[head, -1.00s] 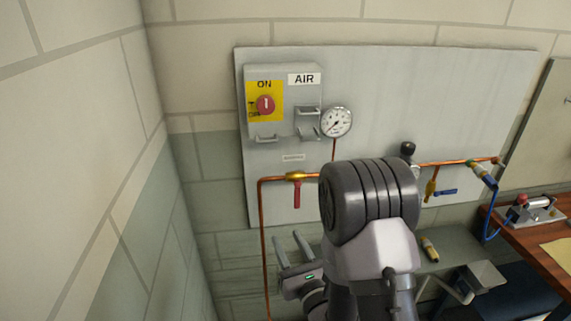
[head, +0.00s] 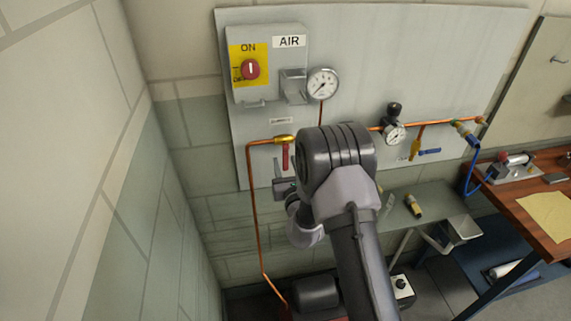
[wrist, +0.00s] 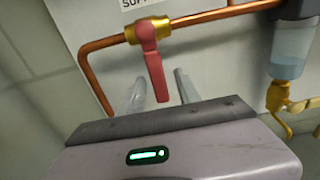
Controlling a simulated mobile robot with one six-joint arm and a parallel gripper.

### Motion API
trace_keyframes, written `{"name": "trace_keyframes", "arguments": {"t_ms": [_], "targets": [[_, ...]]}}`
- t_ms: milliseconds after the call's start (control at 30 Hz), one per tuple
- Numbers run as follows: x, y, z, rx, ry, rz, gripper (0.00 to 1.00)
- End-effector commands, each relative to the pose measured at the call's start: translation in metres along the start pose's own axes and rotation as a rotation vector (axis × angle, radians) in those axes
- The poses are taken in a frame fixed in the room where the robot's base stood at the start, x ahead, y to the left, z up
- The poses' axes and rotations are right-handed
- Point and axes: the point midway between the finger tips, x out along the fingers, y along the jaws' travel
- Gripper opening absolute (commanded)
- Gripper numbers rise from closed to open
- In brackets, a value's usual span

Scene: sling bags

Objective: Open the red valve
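The red valve handle (head: 286,157) hangs straight down from a brass valve body (head: 284,139) on the copper pipe. It also shows in the wrist view (wrist: 152,58), pointing down with a slight tilt. My gripper (wrist: 160,88) is open, its two grey fingers reaching toward the wall. In the wrist view the handle's lower end appears between the fingertips or just beyond them; I cannot tell the depth or any contact. In the head view my arm partly hides the gripper, which is just below the handle.
A grey box (head: 265,60) with a red ON/OFF switch (head: 250,69) and a pressure gauge (head: 323,83) are above the valve. The copper pipe (head: 252,205) runs down at left. A regulator (head: 394,125) and a wooden bench (head: 533,195) are to the right.

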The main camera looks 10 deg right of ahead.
Motion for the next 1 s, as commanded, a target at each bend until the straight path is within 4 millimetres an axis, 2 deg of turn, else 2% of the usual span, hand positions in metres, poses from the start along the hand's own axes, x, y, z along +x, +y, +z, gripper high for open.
{"name": "trace_keyframes", "arguments": {"t_ms": [233,267,433,467,1000], "targets": [[0.0015,0.0000,0.0003,0.000,0.000,0.000,0.40],[0.0015,0.0000,0.0003,0.000,0.000,0.000,0.36],[0.0013,0.0000,0.0003,0.000,0.000,0.000,0.03],[0.0013,0.0000,0.0003,0.000,0.000,0.000,0.00],[0.0012,0.0001,0.0004,-0.001,0.000,0.000,0.00]]}}
